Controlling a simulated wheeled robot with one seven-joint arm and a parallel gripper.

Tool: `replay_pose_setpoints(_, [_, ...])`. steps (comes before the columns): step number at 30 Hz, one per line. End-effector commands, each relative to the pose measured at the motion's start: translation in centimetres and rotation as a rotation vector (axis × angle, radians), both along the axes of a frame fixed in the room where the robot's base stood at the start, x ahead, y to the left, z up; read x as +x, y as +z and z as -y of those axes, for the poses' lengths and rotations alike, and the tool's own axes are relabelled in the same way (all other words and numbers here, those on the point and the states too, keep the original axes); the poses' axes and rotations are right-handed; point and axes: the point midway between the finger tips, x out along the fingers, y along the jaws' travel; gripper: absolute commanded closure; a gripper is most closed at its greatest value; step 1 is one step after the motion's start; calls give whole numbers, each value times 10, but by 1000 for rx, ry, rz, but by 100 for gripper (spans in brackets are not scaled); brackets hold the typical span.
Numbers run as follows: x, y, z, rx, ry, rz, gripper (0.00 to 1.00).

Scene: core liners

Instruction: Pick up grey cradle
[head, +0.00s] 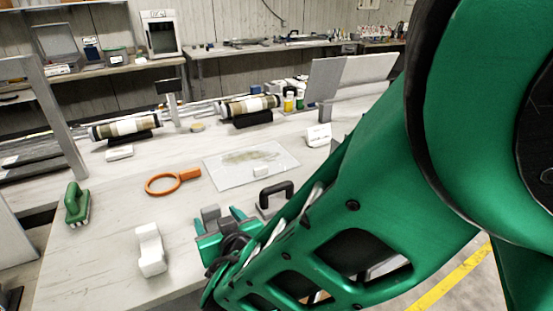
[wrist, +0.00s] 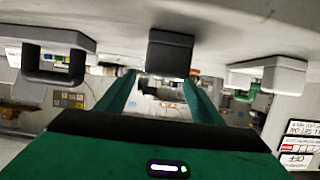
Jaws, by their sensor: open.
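The grey cradle (head: 211,213) is a small grey block on the white bench, partly hidden behind my gripper in the head view. In the wrist view, which looks upside down, the cradle (wrist: 170,52) shows dark and centred, hanging from the bench surface at the top. My gripper (head: 221,222) is at the bench's near side, by the cradle. Its two green fingers (wrist: 160,84) are apart, with nothing held. The cradle lies in line with the gap between them; I cannot tell whether they touch it.
A white cradle-like block (head: 150,250) stands left of my gripper. A black handled piece (head: 275,195) stands close on the right. An orange ring tool (head: 172,182), a green brush (head: 76,204) and a clear sheet (head: 250,166) lie around. Core liners (head: 125,128) rest farther back.

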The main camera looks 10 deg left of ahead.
Motion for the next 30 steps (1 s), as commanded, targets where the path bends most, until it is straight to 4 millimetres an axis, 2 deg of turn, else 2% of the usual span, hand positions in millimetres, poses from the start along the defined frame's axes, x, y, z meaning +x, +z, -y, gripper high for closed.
replay_pose_setpoints(5, [8, -4, -8, -1, -1, -1, 39])
replay_pose_setpoints(13, [34, -14, -31, -1, -2, 0, 39])
replay_pose_setpoints(23, [38, -17, -35, -1, -1, -1, 39])
replay_pose_setpoints(28, [38, -17, -35, -1, 0, -1, 77])
replay_pose_setpoints(29, [38, -17, -35, -1, 0, -1, 83])
replay_pose_setpoints(30, [38, -17, -35, -1, 0, -1, 83])
